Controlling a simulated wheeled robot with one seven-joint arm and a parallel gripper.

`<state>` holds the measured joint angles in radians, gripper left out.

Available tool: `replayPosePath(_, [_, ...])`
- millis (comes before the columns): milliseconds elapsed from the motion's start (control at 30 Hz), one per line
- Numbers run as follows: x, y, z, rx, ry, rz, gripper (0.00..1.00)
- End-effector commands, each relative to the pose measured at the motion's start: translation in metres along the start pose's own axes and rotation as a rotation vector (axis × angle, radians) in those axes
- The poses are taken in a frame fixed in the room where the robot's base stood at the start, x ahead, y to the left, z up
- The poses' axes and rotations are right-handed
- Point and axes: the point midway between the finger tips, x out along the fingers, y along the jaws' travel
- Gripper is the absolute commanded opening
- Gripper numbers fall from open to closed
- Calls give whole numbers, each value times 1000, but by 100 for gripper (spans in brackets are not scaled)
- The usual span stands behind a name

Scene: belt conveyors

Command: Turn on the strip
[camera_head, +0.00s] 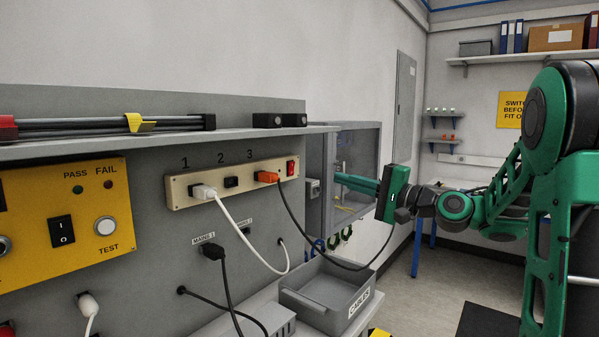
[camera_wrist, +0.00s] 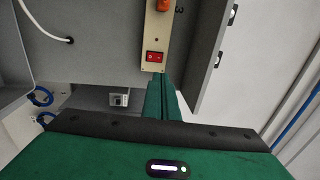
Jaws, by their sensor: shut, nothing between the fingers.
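The beige power strip (camera_head: 210,191) is mounted on the grey panel, with sockets marked 1, 2 and 3. A white plug (camera_head: 203,192) sits in socket 1 and an orange plug (camera_head: 267,177) in socket 3; socket 2 is empty. The strip's red rocker switch (camera_head: 290,168) is at its right end. It also shows in the wrist view (camera_wrist: 154,57). My gripper (camera_head: 338,179) is shut and empty, its green fingers pointing left, to the right of the strip's end. In the wrist view the fingertips (camera_wrist: 159,78) appear close to the switch; whether they touch the strip is unclear.
A yellow test panel (camera_head: 75,255) with its own black switch is at the left. A shelf (camera_head: 160,137) with rods runs above the strip. A grey cable bin (camera_head: 325,292) stands below, and cables hang in front. An open grey cabinet (camera_head: 370,140) is behind my fingers.

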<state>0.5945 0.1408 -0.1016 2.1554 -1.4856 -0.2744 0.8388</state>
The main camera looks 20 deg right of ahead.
Motion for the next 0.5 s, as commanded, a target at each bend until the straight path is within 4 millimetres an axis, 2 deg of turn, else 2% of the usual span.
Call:
replayPosePath(267, [3, 0, 0, -3, -1, 2, 0])
replayPosePath(367, [11, 0, 0, -3, -1, 3, 0])
replayPosePath(500, [33, 1, 1, -4, -4, 3, 0])
